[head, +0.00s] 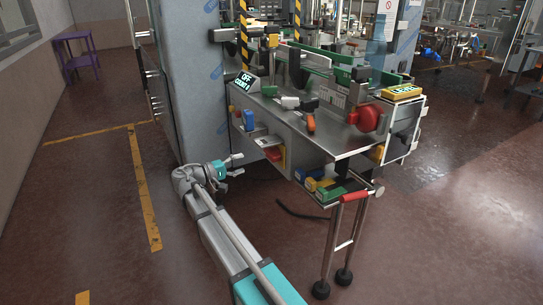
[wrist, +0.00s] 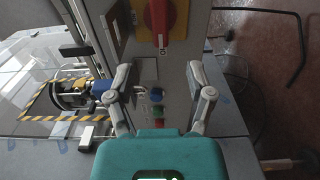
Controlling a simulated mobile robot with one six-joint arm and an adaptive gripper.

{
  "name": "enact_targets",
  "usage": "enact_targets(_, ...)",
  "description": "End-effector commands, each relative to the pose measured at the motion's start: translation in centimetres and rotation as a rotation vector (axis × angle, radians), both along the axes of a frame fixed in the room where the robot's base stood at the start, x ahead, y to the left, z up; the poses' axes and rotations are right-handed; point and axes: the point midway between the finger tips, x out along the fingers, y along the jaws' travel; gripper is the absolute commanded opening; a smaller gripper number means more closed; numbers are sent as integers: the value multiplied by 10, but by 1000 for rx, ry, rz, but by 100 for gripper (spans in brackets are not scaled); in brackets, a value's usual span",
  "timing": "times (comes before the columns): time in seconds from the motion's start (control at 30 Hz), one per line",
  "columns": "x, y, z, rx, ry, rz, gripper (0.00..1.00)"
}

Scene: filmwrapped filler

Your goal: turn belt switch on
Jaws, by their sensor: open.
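My gripper (head: 236,165) is open and empty in the head view, left of the machine's front side and apart from it. In the wrist view my gripper (wrist: 158,70) has its two fingers spread over a grey control panel (wrist: 177,70). A red rotary handle on a yellow plate (wrist: 178,15) is beyond the fingertips at the top. Small blue (wrist: 156,95), green (wrist: 157,110) and red (wrist: 158,123) controls lie between the fingers. I cannot tell which control is the belt switch. The machine's display (head: 245,83) reads OFF and COUNT 0 in the head view.
The steel machine table (head: 350,137) carries a red round part (head: 369,117) and an orange-handled tool (head: 310,122). A tall grey cabinet (head: 195,80) stands behind my gripper.

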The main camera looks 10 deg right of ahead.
Motion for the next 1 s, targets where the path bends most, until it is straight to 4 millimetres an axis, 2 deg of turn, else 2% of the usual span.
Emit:
enact_targets(0.7,31,-97,0,0,0,-1,69)
enact_targets(1.0,37,-115,0,0,0,1,69)
